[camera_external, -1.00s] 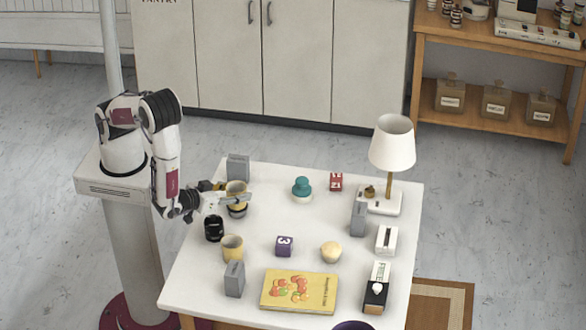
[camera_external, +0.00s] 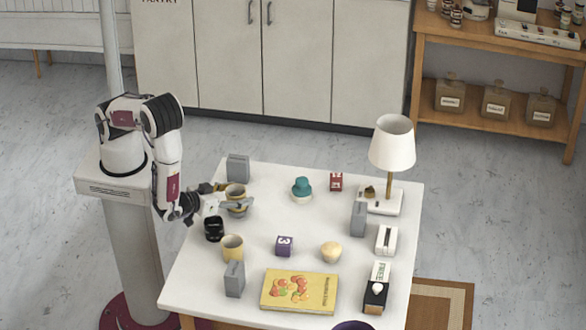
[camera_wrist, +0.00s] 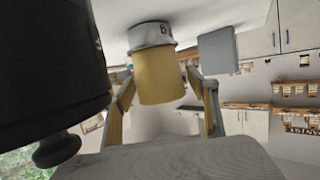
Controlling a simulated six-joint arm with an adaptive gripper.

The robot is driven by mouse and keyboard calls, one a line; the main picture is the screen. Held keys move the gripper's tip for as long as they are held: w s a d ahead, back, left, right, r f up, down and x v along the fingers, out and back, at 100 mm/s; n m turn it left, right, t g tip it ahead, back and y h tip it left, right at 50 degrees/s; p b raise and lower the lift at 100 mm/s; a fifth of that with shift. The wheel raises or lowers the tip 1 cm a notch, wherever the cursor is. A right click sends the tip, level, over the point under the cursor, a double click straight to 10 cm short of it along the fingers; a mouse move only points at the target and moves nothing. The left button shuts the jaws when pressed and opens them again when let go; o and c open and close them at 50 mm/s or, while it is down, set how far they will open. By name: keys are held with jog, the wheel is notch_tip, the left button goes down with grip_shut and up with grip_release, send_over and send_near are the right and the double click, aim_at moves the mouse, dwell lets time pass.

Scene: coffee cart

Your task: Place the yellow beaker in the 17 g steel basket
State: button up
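The yellow beaker (camera_wrist: 158,78) is between my gripper's two fingers in the wrist view, where the scene looks upside down. Its table-side end is at a short grey steel ring (camera_wrist: 150,35) with a partly readable inverted label; this looks like the steel basket. The beaker appears seated in it. My gripper (camera_wrist: 161,84) looks open, with a small gap between the fingers and the beaker. In the external view the beaker (camera_external: 236,190) stands at the table's left, with my gripper (camera_external: 232,196) around it.
A black mug (camera_external: 214,229) and a second yellow cup (camera_external: 232,248) stand close in front. A grey block (camera_external: 238,167) is just behind. A purple cube (camera_external: 284,246), a book (camera_external: 299,291) and a lamp (camera_external: 392,145) are farther off. The table centre is mostly clear.

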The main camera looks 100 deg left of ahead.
jog(key=shift+r, duration=0.1)
jog(key=shift+r, duration=0.15)
jog(key=shift+s+d+r, duration=0.1)
jog(key=shift+d, duration=0.1)
jog(key=v, duration=1.1)
jog(key=shift+s, duration=0.25)
jog(key=shift+d+r, duration=0.1)
jog(key=shift+d, duration=0.05)
dwell(0.5)
